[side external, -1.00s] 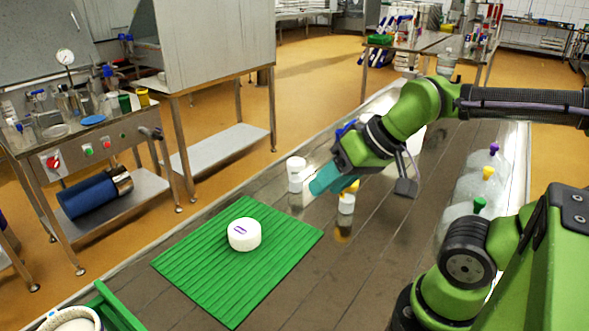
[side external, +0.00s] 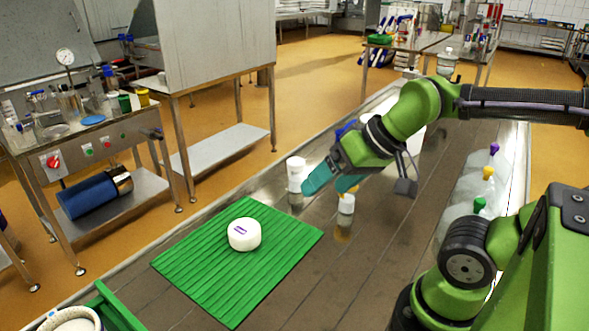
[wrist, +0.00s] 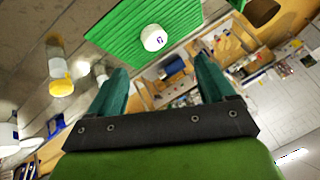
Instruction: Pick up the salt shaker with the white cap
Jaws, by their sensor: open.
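The white-capped salt shaker (side external: 296,174) stands upright on the dark table, just left of my gripper (side external: 312,182) in the side view. The teal fingertips are right beside it; I cannot tell whether they touch. In the wrist view, my gripper (wrist: 161,66) is open with no shaker between its fingers, and a whitish shape, perhaps this shaker, shows blurred by the left finger. A second shaker (side external: 346,205), with a yellow cap, stands to the right, its top partly hidden by my gripper. It also shows in the wrist view (wrist: 61,87).
A green ribbed mat (side external: 200,262) lies in front, with a round white cheese (side external: 244,236) on it. Several clear bottles with coloured caps (side external: 487,173) stand at the right. Bare table lies between the mat and the bottles.

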